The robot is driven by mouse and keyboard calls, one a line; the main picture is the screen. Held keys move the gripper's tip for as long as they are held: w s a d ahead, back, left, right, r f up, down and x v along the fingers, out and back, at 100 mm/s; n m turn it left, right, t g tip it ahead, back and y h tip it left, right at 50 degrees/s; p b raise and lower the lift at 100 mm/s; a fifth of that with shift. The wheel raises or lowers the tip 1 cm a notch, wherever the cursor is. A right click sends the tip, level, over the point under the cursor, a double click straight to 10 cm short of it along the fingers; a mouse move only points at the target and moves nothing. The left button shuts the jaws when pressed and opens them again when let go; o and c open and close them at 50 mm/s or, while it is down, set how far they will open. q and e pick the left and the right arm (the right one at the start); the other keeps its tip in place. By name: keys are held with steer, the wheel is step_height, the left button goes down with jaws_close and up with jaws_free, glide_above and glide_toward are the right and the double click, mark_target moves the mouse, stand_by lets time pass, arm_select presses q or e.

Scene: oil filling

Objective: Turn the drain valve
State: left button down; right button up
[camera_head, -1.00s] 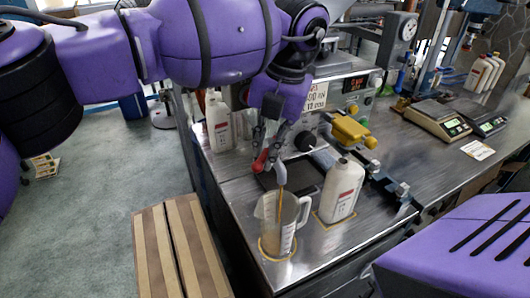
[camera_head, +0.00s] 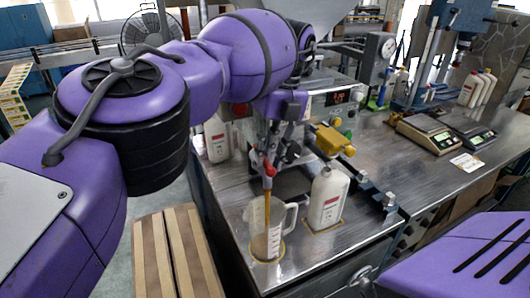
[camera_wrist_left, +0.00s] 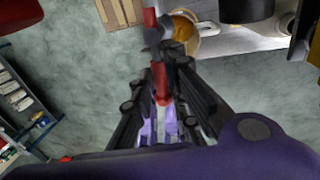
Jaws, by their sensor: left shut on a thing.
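The drain valve's red handle (camera_head: 268,168) shows below the machine's front in the head view. My left gripper (camera_head: 273,150) is at the valve. In the left wrist view its fingers (camera_wrist_left: 164,100) are shut on the red handle (camera_wrist_left: 160,84), which lies between them. An amber stream (camera_head: 267,205) of oil runs from the spout down into a clear measuring jug (camera_head: 283,210) with a handle. The jug also shows in the left wrist view (camera_wrist_left: 188,40). My right gripper is not in view.
A white bottle with a red label (camera_head: 328,198) stands right of the jug. Another white bottle (camera_head: 217,140) stands behind, on the left. Yellow part (camera_head: 331,141) and black clamp (camera_head: 378,198) sit farther right. Two scales (camera_head: 430,135) are on the metal bench (camera_head: 370,160). Boxes (camera_head: 170,255) lie in front.

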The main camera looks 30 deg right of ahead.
arm_select(q)
steer(key=shift+d+r, duration=0.25)
stand_by(0.3)
steer(key=c, duration=1.8)
jaws_free()
steer(key=shift+s+d, duration=0.1)
steer(key=shift+o, duration=0.2)
steer(key=shift+f, duration=0.1)
steer(key=shift+a+f, duration=0.1)
steer(key=shift+a, duration=0.1)
